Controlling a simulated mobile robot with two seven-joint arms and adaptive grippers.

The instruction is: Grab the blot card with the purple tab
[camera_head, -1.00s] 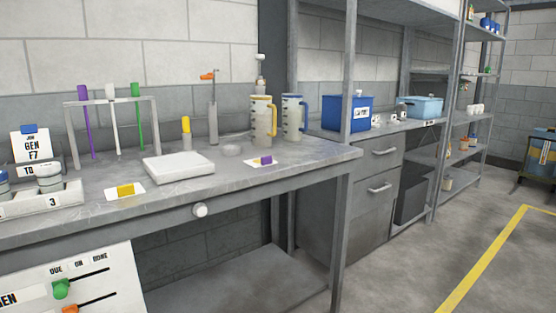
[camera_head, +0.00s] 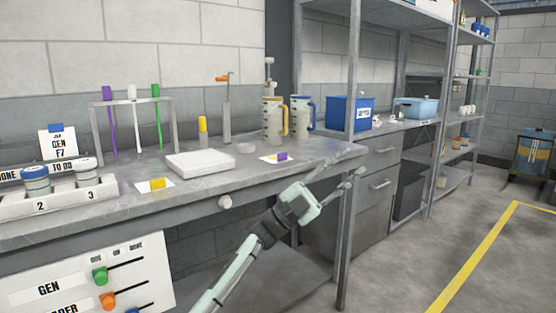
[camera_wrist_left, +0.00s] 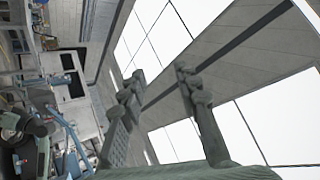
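The blot card with the purple tab (camera_head: 282,157) lies flat on the workbench near its front right part, in the head view. A similar white card with a yellow tab (camera_head: 157,184) lies further left near the front edge. My left gripper (camera_head: 358,163) is in front of the bench's right end, to the right of the purple-tab card and apart from it. Its fingers are spread and empty. The left wrist view shows the same open fingers (camera_wrist_left: 158,85) with windows and wall behind, and no card. My right gripper is not in view.
A bench post (camera_head: 348,215) stands beside my left gripper.

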